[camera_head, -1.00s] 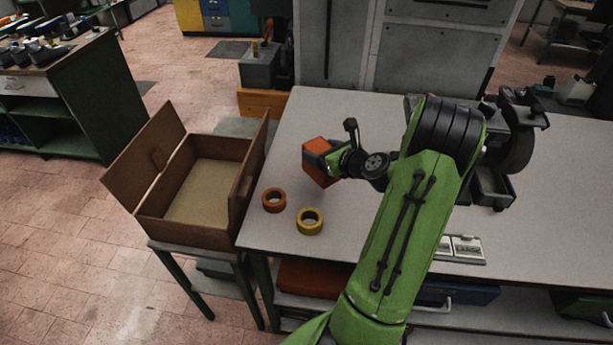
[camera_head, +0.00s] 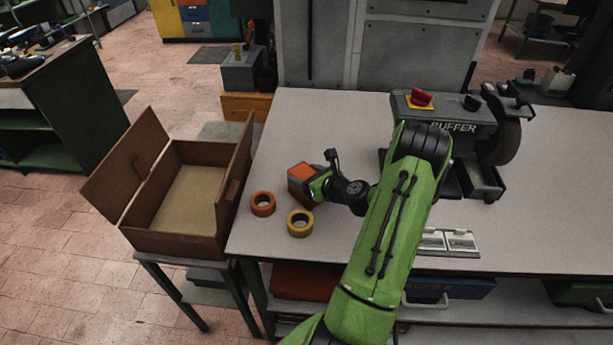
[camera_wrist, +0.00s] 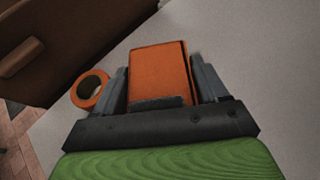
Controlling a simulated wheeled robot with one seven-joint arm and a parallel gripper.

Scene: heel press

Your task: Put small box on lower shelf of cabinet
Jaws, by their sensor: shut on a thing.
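A small orange box (camera_head: 303,182) is held in my gripper (camera_head: 318,186) over the grey workbench top. In the wrist view, the box (camera_wrist: 158,76) sits between the two dark fingers of my gripper (camera_wrist: 160,88), which touch its sides. I cannot tell for sure how far the box is above the bench. A green cabinet (camera_head: 62,120) with an open shelf stands at the far left, apart from the bench. I cannot tell whether it is the task's cabinet.
An orange tape roll (camera_head: 262,204) and a yellow tape roll (camera_head: 300,223) lie on the bench (camera_head: 350,120) near its left edge. An open brown wooden box (camera_head: 227,205) stands left of the bench. A buffer machine (camera_head: 450,122) stands at the right.

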